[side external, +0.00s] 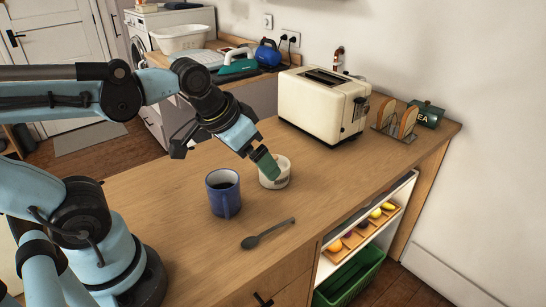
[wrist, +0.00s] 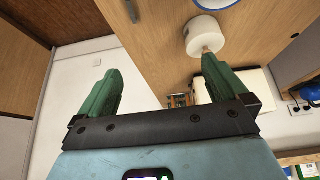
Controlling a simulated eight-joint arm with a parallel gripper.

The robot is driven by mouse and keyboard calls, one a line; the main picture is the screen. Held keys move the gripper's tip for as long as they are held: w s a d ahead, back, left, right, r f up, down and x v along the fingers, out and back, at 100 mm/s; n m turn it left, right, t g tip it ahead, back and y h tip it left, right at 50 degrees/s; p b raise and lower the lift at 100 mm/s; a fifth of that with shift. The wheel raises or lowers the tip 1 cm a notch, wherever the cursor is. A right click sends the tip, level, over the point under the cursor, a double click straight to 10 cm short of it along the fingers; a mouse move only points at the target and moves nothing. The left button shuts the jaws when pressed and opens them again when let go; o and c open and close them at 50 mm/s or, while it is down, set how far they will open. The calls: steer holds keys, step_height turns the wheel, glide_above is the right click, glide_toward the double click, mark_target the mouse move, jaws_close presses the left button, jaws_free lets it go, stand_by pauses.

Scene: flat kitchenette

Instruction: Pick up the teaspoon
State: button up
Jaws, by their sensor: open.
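The dark grey teaspoon (side external: 268,234) lies flat on the wooden counter in the side external view, in front of the mug and near the counter's front edge. In the wrist view a thin grey piece (wrist: 131,10) shows at the top edge; I cannot tell whether it is the teaspoon. My gripper (side external: 267,165) is by the white pot (side external: 276,177), above and behind the teaspoon and well apart from it. In the wrist view my gripper (wrist: 160,85) has its green fingers spread wide, with nothing held between them.
A cream toaster (side external: 324,100), a toast rack (side external: 397,118) and a green tea tin (side external: 427,113) stand farther back. Below the counter are a fruit tray (side external: 362,230) and a green crate (side external: 350,280).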

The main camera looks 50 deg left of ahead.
steer(key=shift+s+a+f+t, duration=0.1)
steer(key=shift+a+f+t, duration=0.3)
steer(key=shift+f, duration=0.4)
steer(key=shift+c, duration=0.8)
steer(key=shift+a+t, duration=0.1)
steer(key=shift+t, duration=0.2)
steer(key=c, duration=0.9)
steer(key=shift+c, duration=0.2)
steer(key=m+g, duration=0.1)
steer(key=g, duration=0.6)
glide_above(289, 220)
steer(key=f, duration=0.2)
step_height(289, 220, down, 6)
steer(key=shift+a+r, duration=0.1)
steer(key=shift+r, duration=0.1)
steer(key=shift+f, duration=3.05)
